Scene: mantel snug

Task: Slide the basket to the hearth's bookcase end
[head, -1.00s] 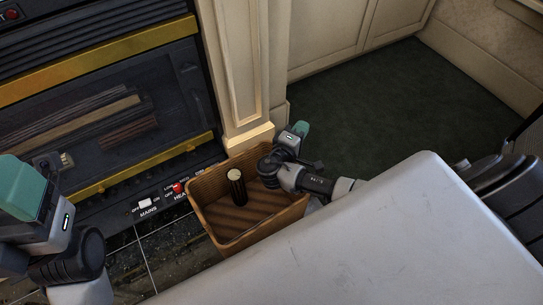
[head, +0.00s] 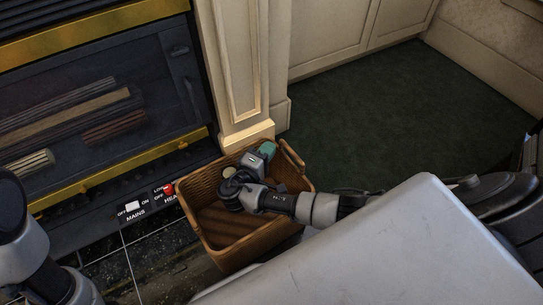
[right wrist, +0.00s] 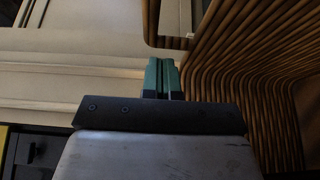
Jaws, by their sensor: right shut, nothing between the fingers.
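The brown wicker basket (head: 245,252) stands by the foot of the cream fireplace pillar, at the right end of the dark tiled hearth (head: 105,272). In the right wrist view the closed fingers (right wrist: 162,78) point ahead, with the basket's ribbed wicker (right wrist: 245,45) close on the right. Contact is unclear. Only links of my left arm show at lower left.
The fireplace (head: 95,110) with its brass trim and switches is on the left. The pillar (head: 240,65) stands right behind the basket. Dark green carpet (head: 365,120) lies clear to the right, before cream panelling (head: 335,35). A pale grey surface (head: 390,245) fills the lower right.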

